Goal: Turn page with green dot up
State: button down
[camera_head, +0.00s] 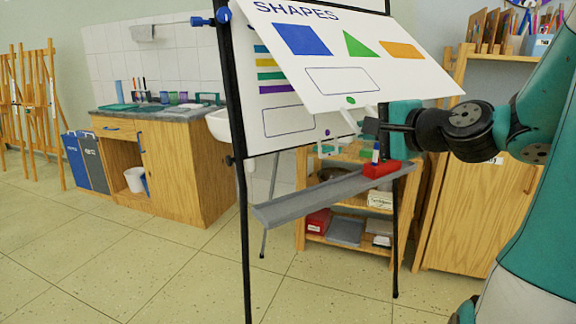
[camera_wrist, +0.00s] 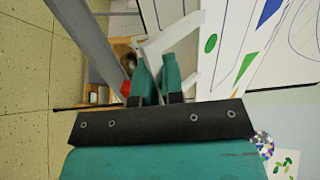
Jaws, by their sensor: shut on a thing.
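The page with the green dot (camera_head: 318,62) is headed SHAPES and has blue, green and orange shapes. It hangs from the flip chart's top, its lower edge swung out and up to the right. The green dot (camera_head: 351,100) is at its lower edge and also shows in the wrist view (camera_wrist: 211,43). A white bracket-like piece (camera_wrist: 162,43) extends from the page's edge. My gripper (camera_wrist: 158,78) is shut on this piece, though the exact contact is partly hidden. The page underneath (camera_head: 289,120) shows coloured bars and a purple dot (camera_head: 327,133).
The chart's grey tray (camera_head: 300,199) runs below the pages, with a red block (camera_head: 381,169) and a marker at its right end. Black easel legs (camera_head: 245,245) stand on the floor. A wooden shelf is behind, and a sink cabinet (camera_head: 170,165) stands left. Floor at left front is clear.

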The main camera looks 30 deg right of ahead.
jog(key=shift+s+d+r+p, duration=0.1)
jog(key=shift+s+r+p, duration=0.4)
jog(key=shift+s+r, duration=0.55)
jog(key=shift+s+r+p, duration=0.45)
jog(key=shift+s+r, duration=0.3)
jog(key=shift+r, duration=0.5)
jog(key=shift+r, duration=0.1)
